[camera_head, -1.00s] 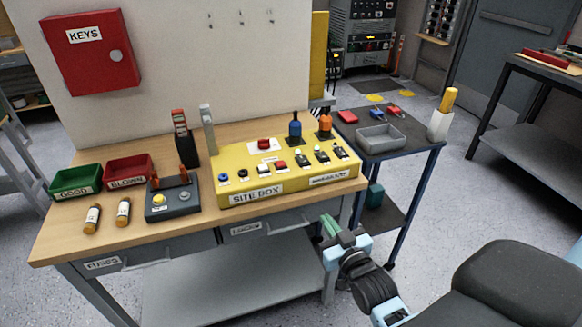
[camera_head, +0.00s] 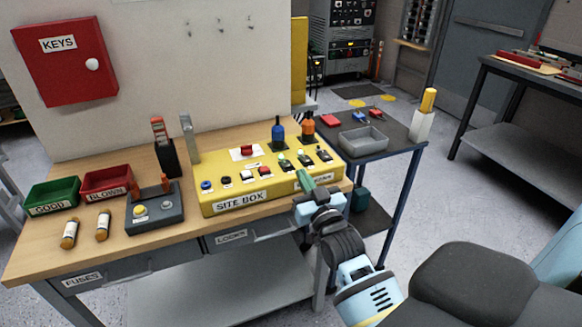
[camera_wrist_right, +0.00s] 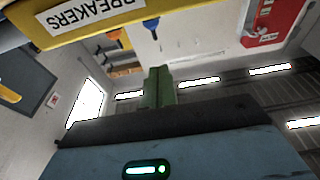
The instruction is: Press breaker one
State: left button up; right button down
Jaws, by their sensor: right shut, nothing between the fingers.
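Which is breaker one cannot be read. My right gripper (camera_head: 306,181) is shut and empty, its green fingertips in front of the box's right front edge, partly covering the label there. In the right wrist view the green fingers (camera_wrist_right: 160,88) are together, and the box's BREAKERS label (camera_wrist_right: 90,14) shows upside down at the upper left. My left gripper is not in view.
A blue-topped handle (camera_head: 278,130) and an orange-topped one (camera_head: 307,126) rise behind the breakers. Buttons (camera_head: 226,180) line the box's left part. A dark cart (camera_head: 385,140) with a grey tray (camera_head: 363,139) stands right of the bench. A grey control box (camera_head: 155,215) stands left.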

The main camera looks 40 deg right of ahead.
notch_tip(320, 180, up, 2)
send_over(291, 174)
jog(key=shift+w+d, duration=0.15)
jog(key=shift+w, duration=0.2)
notch_tip(291, 174, down, 3)
jog(key=shift+s+r, duration=0.15)
jog(key=shift+r, duration=0.05)
jog(key=shift+s+f, duration=0.1)
jog(key=shift+f, duration=0.5)
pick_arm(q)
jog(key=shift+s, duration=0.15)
pick_arm(e)
jog(key=shift+f, duration=0.15)
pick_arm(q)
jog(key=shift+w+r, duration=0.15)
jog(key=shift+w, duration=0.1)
